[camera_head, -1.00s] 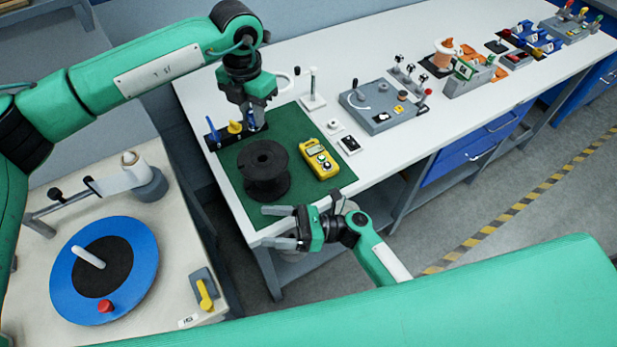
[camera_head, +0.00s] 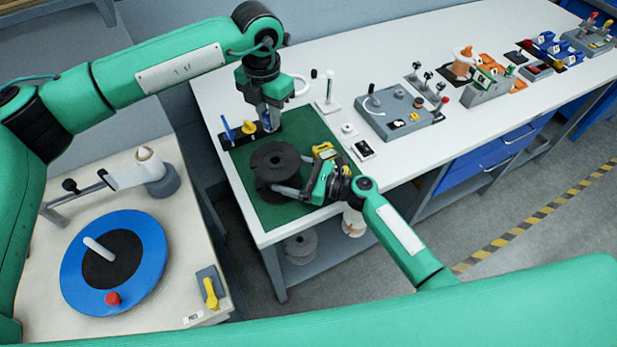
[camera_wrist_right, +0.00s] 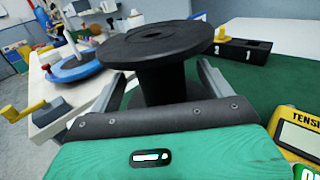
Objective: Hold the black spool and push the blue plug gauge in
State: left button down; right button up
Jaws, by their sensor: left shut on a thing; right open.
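The black spool (camera_head: 274,160) stands upright on the green mat (camera_head: 270,214). My right gripper (camera_head: 288,175) is open, with its fingers around the spool. In the right wrist view the spool's core (camera_wrist_right: 165,85) sits between the two fingers, below the top flange. My left gripper (camera_head: 269,120) is over the small dark rack (camera_head: 238,143) behind the spool. Another blue piece (camera_head: 228,128) and a yellow piece (camera_head: 248,127) stand at the rack.
A yellow tension meter (camera_head: 325,151) lies right of the spool, partly hidden by my right gripper; it shows close in the wrist view (camera_wrist_right: 300,135). A grey device (camera_head: 398,112) stands further right. A blue disc (camera_head: 140,255) is on the left table.

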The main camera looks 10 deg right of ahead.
aim_at(277, 170)
jog(key=shift+x, duration=1.9)
jog(key=c, duration=1.2)
